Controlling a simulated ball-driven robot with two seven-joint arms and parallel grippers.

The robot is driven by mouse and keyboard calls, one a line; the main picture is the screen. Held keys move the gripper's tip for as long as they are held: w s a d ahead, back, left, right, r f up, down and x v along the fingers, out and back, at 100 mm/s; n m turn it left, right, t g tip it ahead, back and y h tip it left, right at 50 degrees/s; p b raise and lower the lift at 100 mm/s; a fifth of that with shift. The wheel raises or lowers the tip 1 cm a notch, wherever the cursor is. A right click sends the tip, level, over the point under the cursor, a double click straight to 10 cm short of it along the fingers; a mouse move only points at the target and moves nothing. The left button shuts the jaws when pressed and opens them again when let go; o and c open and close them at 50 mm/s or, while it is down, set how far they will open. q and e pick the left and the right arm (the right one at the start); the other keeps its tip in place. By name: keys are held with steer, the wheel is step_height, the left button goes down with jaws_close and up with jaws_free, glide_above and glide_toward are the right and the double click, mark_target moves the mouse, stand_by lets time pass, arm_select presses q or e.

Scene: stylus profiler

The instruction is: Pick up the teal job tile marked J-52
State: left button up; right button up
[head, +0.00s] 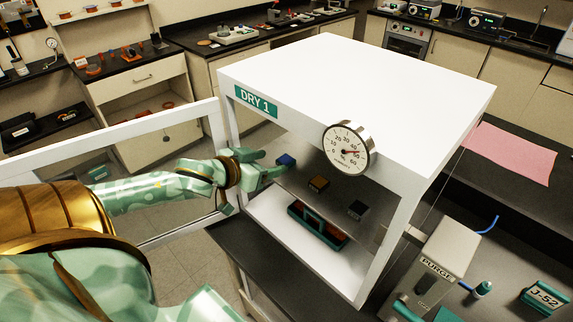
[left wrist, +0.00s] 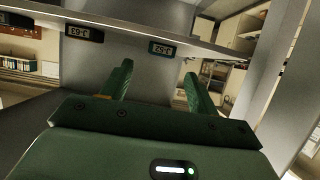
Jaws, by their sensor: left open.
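In the left wrist view a small tile (left wrist: 162,48) with a teal label that seems to read J-52, upside down, sits on the shelf edge ahead of my fingers. In the head view a blue tile (head: 286,160), likely the same one, lies at the left of the cabinet's shelf. My left gripper (head: 266,164) is open at the cabinet's open front, just left of that tile. Its fingers (left wrist: 158,72) frame the tile from a distance, with nothing between them. My right gripper is not in view.
The white cabinet (head: 350,85) marked DRY 1 has its door (head: 110,125) swung open left. A brown tile (head: 319,183) and a dark tile (head: 357,209) share the shelf. A teal tray (head: 298,214) sits below. A teal J-52 block (head: 543,297) stands on the bench.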

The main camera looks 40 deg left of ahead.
mark_target(285, 160)
arm_select(q)
steer(key=b+x, duration=0.1)
steer(key=x, duration=0.4)
steer(key=shift+f+b, duration=0.25)
steer(key=shift+b, duration=0.1)
steer(key=shift+c, duration=0.3)
steer(key=c, duration=1)
